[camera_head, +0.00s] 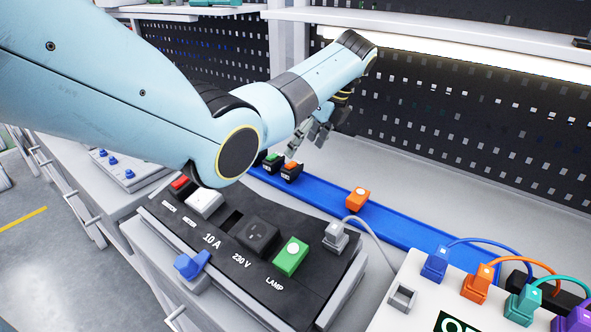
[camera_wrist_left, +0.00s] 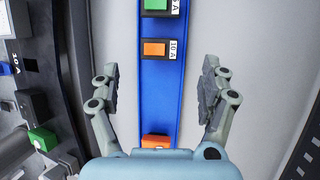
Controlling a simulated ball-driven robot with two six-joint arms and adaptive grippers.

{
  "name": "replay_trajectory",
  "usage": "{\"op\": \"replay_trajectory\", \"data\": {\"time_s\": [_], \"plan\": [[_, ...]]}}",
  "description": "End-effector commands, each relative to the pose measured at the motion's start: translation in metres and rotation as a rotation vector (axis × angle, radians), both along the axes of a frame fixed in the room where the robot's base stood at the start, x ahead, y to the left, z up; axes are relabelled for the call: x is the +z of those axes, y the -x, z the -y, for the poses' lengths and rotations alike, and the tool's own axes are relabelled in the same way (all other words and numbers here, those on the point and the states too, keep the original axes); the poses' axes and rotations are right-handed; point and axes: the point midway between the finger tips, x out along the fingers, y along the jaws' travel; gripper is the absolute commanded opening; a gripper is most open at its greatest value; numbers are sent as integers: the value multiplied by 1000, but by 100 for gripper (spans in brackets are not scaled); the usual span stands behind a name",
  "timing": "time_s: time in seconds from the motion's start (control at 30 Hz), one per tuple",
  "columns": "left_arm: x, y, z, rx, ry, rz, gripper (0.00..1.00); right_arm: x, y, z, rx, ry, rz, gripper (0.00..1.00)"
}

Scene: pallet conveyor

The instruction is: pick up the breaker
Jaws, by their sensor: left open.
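A dark breaker with an orange top (camera_head: 291,170) carries a 10 A label in the left wrist view (camera_wrist_left: 155,48). A green-topped breaker (camera_head: 271,161) is beside it, partly cut off in the left wrist view (camera_wrist_left: 156,6). My left gripper (camera_head: 308,138) is open and empty above the strip. My right gripper is not in view.
A black-topped panel (camera_head: 215,240) with a 10 A marking, a socket and a green lamp block (camera_head: 291,256) stands in front of the blue strip (camera_head: 410,228). Coloured plugs with cables stand at the right. A perforated wall (camera_head: 450,120) and shelf rise behind.

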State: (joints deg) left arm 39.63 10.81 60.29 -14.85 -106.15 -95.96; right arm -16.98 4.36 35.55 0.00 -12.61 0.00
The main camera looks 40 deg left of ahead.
Motion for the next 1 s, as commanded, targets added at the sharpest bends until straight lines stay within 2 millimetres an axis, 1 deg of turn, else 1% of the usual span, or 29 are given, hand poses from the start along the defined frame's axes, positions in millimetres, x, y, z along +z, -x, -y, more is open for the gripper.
{"op": "replay_trajectory", "data": {"time_s": [0.03,0.1,0.2,0.27,0.5,0.6,0.8,1.0], "plan": [[-7,2,-3,1,-1,-2,79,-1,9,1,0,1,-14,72],[-13,3,-6,1,-1,-1,79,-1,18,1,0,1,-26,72],[-19,4,-8,2,-1,0,79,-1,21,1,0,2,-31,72],[-25,5,-11,2,-1,-1,79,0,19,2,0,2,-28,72],[-58,11,-26,2,-1,0,79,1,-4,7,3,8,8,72],[-63,12,-28,2,-1,1,79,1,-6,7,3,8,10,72],[-64,12,-28,1,-1,2,79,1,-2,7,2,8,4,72],[-63,12,-28,1,-1,2,53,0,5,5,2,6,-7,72]]}}
